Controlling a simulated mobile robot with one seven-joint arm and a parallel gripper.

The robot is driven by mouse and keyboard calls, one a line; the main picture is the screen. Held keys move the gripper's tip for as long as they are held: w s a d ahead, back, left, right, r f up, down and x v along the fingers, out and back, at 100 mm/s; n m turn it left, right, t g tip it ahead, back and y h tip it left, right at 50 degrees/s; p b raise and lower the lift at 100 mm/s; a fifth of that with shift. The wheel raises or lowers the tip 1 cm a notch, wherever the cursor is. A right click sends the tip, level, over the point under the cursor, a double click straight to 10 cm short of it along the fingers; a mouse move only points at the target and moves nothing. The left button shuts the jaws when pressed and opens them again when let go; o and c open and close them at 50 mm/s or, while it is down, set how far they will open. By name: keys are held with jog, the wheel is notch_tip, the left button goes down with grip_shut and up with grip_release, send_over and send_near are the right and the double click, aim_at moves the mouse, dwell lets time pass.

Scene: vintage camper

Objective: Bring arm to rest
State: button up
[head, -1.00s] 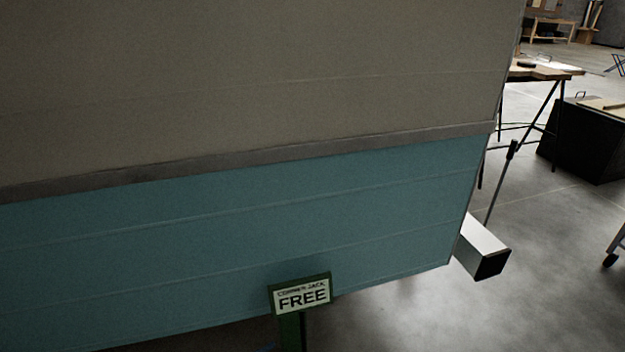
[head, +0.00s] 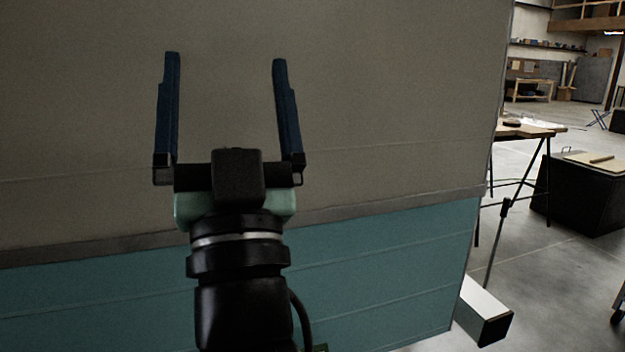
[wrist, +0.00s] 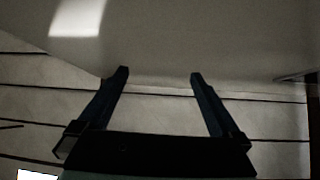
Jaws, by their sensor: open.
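My gripper (head: 225,85) is raised in the head view, in front of the camper's beige upper wall (head: 390,70). Its two dark blue fingers point up and stand wide apart with nothing between them. The wrist view also shows my gripper (wrist: 160,80) open and empty, with a pale surface and dark lines beyond it. My arm comes up from the bottom of the head view and hides part of the teal lower panel (head: 400,260).
A pale square beam end (head: 482,315) sticks out at the camper's lower right corner. A table (head: 525,130) and a black box (head: 585,195) stand farther right on the grey floor. Open floor (head: 540,290) lies between.

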jog(key=s+d+r+m+h+p, duration=0.1)
jog(key=s+d+r+h+p, duration=0.1)
jog(key=s+d+r+h, duration=0.6)
notch_tip(320, 180, up, 28)
jog(key=s+a+y+p, duration=0.1)
jog(key=p, duration=2.8)
jog(key=shift+y+p, duration=0.3)
jog(key=shift+y, duration=0.1)
